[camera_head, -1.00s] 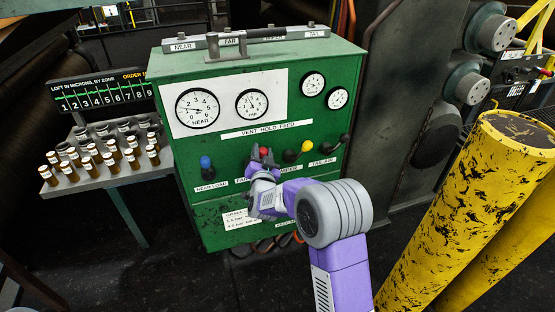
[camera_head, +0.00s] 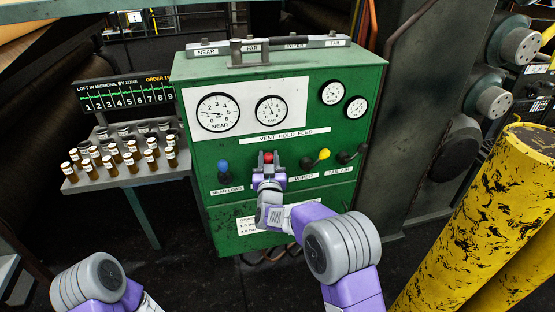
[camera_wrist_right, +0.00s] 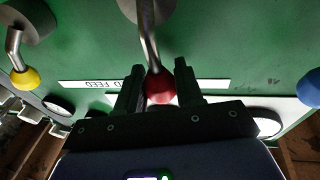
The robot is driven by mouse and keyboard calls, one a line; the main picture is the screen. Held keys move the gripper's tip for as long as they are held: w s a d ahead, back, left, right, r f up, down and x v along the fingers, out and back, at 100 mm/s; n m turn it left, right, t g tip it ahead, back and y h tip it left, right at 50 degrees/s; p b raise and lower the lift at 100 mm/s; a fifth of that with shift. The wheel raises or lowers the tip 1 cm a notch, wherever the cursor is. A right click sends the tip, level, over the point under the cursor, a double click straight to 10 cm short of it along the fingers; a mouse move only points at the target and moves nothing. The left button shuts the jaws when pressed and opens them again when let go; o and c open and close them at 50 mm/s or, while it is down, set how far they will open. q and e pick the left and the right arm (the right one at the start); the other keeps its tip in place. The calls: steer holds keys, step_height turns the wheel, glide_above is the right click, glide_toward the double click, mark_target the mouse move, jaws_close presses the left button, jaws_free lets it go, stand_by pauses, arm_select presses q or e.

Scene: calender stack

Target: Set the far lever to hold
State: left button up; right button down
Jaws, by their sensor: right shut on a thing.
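The far lever's red knob (camera_head: 268,157) is on the green panel, between the blue and yellow knobs. My right gripper (camera_head: 268,160) is shut on the red knob, one finger on each side. In the right wrist view the red knob (camera_wrist_right: 160,86) sits between the dark fingers of my right gripper (camera_wrist_right: 160,91), with its metal rod beyond. The lever stands close to upright; my gripper hides its base and label in the head view. The "VENT HOLD FEED" strip (camera_head: 287,136) is above the levers. My left arm shows at lower left; its gripper is out of frame.
A blue knob (camera_head: 223,166) is left of the red one. A yellow knob (camera_head: 324,154) and a black knob (camera_head: 362,148) are to its right. Yellow posts (camera_head: 480,220) stand at right. A table with several small bottles (camera_head: 130,160) is at left.

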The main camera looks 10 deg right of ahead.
steer(key=shift+a+f, duration=0.1)
steer(key=c, duration=0.8)
jaws_free()
steer(key=s, duration=0.5)
steer(key=s+f, duration=0.1)
steer(key=s, duration=0.1)
steer(key=shift+s+a+f+p, duration=0.1)
steer(key=shift+s+a+p, duration=0.15)
steer(key=shift+a+p, duration=0.15)
